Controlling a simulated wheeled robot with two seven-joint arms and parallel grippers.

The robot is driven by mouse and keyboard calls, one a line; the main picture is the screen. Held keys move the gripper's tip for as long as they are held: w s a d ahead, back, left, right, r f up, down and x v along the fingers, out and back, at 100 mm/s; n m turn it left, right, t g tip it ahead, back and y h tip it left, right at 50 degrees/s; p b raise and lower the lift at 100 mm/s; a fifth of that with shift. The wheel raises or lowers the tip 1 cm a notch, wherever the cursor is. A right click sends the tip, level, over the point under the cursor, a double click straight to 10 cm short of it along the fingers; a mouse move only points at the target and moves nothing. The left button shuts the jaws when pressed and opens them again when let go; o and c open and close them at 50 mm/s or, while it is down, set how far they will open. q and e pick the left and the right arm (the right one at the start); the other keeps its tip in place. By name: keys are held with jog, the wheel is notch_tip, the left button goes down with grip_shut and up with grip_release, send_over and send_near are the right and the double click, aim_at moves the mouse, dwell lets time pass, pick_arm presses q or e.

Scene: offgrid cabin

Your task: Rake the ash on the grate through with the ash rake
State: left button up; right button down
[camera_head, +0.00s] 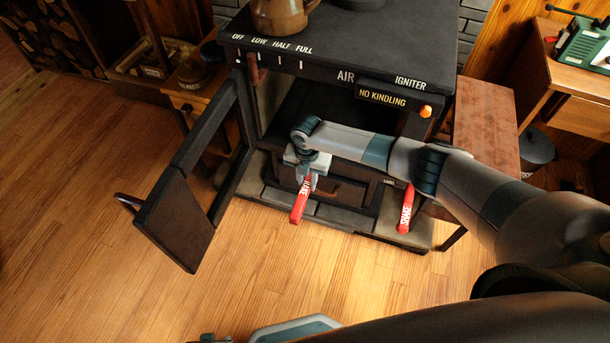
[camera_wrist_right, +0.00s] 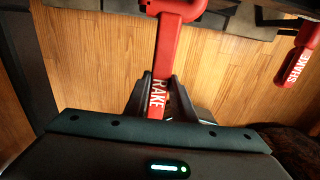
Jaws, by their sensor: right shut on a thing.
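The ash rake shows as a red handle lettered RAKE (camera_head: 300,205) at the front of the black stove (camera_head: 330,62), below the firebox opening. My right gripper (camera_head: 307,183) is shut on this handle. In the right wrist view the handle (camera_wrist_right: 168,45) runs between the two dark fingers (camera_wrist_right: 158,88). The firebox inside is dark, partly behind my right arm; I cannot make out the ash or the grate. My left gripper (camera_head: 209,339) seems to show only partly at the bottom edge, away from the stove; its jaws are not clear.
The stove door (camera_head: 178,222) stands open to the left. A red SHAKE handle (camera_head: 405,208) sticks out right of the rake, also in the right wrist view (camera_wrist_right: 298,66). A brown pot (camera_head: 280,15) stands on the stove top. The wooden floor (camera_head: 110,290) in front is clear.

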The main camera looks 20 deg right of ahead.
jog(key=shift+f+b, duration=0.7)
jog(key=shift+f, duration=0.15)
dwell(0.6)
jog(key=shift+w+a, duration=0.1)
jog(key=shift+a, duration=0.05)
jog(key=shift+w+a+b, duration=0.5)
jog(key=shift+a+b, duration=0.05)
jog(key=shift+a, duration=0.2)
jog(key=shift+w+a+b, duration=0.45)
jog(key=shift+a+b, duration=0.1)
jog(key=shift+a, duration=0.2)
jog(key=shift+a, duration=0.1)
jog(key=shift+w+a+f+b, duration=0.1)
jog(key=shift+w+a+b, duration=0.4)
jog(key=shift+a+b, duration=0.2)
jog(key=shift+w+a+f+b, duration=0.1)
jog(key=shift+w+a+b, duration=0.35)
jog(key=shift+a+b, duration=0.2)
jog(key=shift+s, duration=0.1)
